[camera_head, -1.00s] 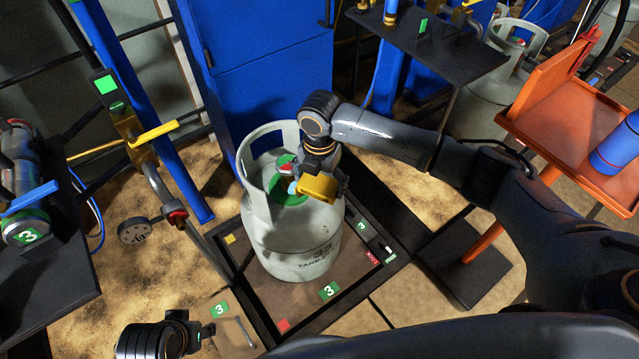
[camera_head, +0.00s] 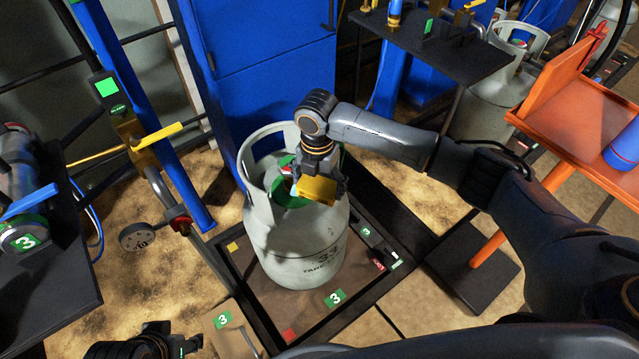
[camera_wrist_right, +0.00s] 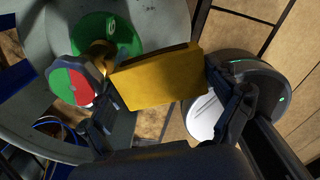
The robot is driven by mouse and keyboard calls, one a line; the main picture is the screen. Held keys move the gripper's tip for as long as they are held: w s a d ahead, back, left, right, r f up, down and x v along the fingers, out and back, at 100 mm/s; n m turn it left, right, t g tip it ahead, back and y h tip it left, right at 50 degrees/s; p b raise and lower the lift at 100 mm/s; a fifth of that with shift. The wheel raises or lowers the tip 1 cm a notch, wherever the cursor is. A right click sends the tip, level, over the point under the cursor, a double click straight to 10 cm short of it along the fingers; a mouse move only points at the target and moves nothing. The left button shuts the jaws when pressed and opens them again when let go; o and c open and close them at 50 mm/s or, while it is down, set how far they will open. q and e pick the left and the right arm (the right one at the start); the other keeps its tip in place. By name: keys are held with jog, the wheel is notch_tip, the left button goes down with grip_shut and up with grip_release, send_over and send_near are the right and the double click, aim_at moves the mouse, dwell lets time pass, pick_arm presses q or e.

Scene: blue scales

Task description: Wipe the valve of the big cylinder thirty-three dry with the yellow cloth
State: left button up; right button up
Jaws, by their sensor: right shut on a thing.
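The big grey cylinder (camera_head: 298,245) stands upright on the scale platform (camera_head: 262,318), its lettering partly readable. Its valve, with a green and red handwheel (camera_wrist_right: 72,84) and a brass body (camera_wrist_right: 98,52), sits inside the collar on a green disc (camera_wrist_right: 125,32). My right gripper (camera_head: 318,190) is shut on the yellow cloth (camera_wrist_right: 158,75), a folded block, just above the cylinder top. In the right wrist view the cloth's left edge is close to the brass body; I cannot tell whether they touch. My left gripper (camera_head: 160,345) is at the bottom edge, its fingers unclear.
A yellow-handled pipe stand with a gauge (camera_head: 137,236) is left of the cylinder. A blue cabinet (camera_head: 265,80) stands behind. An orange cart (camera_head: 570,110) with a blue roll is at right. A dark table (camera_head: 440,45) is at the back. A grey cylinder (camera_head: 490,95) stands beyond.

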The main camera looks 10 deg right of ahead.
jog(key=shift+o, duration=0.2)
jog(key=shift+w+a, duration=0.15)
jog(key=shift+a, duration=0.35)
jog(key=shift+w+a, duration=0.4)
jog(key=shift+a, duration=0.15)
jog(key=shift+c, duration=1)
jog(key=shift+s+d+p, duration=0.3)
jog(key=shift+d+p, duration=0.1)
jog(key=shift+p, duration=0.45)
jog(key=shift+c, duration=0.2)
jog(key=shift+s+d+r+p, duration=0.15)
jog(key=shift+d+p, duration=0.1)
jog(key=shift+p, duration=0.15)
jog(key=shift+c, duration=0.2)
pick_arm(q)
jog(key=x, duration=0.4)
pick_arm(e)
jog(key=shift+w+a, duration=0.6)
jog(key=shift+a, duration=0.05)
pick_arm(q)
jog(key=shift+w+f, duration=0.1)
